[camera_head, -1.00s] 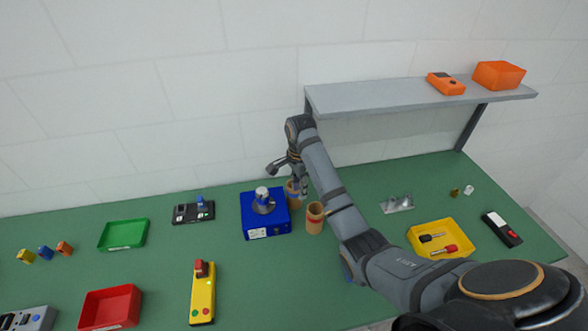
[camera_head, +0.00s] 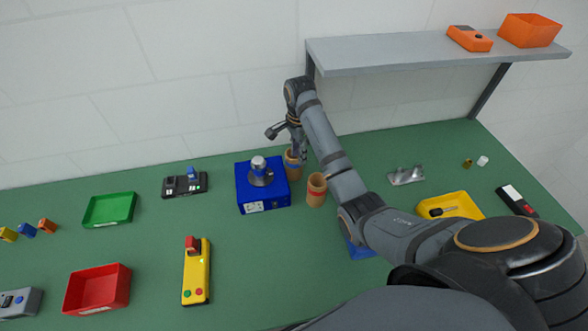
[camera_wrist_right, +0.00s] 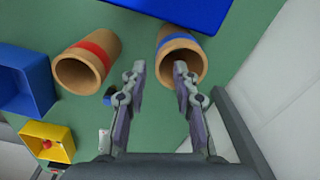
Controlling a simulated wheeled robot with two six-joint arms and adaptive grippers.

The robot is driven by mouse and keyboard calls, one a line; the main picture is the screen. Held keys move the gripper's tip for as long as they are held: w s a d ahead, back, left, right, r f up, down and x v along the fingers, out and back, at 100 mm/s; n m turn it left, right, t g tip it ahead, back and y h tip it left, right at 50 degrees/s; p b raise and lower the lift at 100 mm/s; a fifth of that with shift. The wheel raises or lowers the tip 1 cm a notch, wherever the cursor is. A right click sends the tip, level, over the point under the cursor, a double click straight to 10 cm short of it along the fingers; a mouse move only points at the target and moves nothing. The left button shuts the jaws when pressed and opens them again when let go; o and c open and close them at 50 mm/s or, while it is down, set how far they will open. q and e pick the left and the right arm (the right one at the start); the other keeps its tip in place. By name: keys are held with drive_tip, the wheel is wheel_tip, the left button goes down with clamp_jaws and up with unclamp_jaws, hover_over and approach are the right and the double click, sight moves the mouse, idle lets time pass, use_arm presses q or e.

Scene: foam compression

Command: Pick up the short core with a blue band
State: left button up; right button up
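The core with a blue band (camera_wrist_right: 184,43) stands on the table in the right wrist view; its hollow end faces the camera. In the head view this tan core (camera_head: 292,166) is partly hidden by my right gripper. My right gripper (camera_wrist_right: 160,72) is open: one fingertip overlaps the core's opening in the picture, the other is to its left. I cannot tell whether they touch it. In the head view the gripper (camera_head: 298,148) is just above the core. A second tan core, with a red band (camera_head: 316,190), stands close by. My left gripper is not in view.
The blue box with a metal post (camera_head: 262,200) stands immediately left of the cores. A grey shelf (camera_head: 410,58) overhangs at the right. A yellow tray (camera_head: 474,204) and a blue bin (camera_head: 358,252) lie near my right arm. The wall is close behind.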

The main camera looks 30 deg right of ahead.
sight(297, 171)
drive_tip(key=shift+a+f+b, duration=0.1)
drive_tip(key=shift+f+b, duration=0.1)
drive_tip(key=shift+b, duration=0.1)
drive_tip(key=f, duration=0.1)
drive_tip(key=f+b, duration=0.2)
drive_tip(key=shift+s+a+f, duration=0.2)
drive_tip(key=shift+a+f, duration=0.05)
drive_tip(key=shift+w+f, duration=0.15)
drive_tip(key=shift+f, duration=0.35)
clamp_jaws()
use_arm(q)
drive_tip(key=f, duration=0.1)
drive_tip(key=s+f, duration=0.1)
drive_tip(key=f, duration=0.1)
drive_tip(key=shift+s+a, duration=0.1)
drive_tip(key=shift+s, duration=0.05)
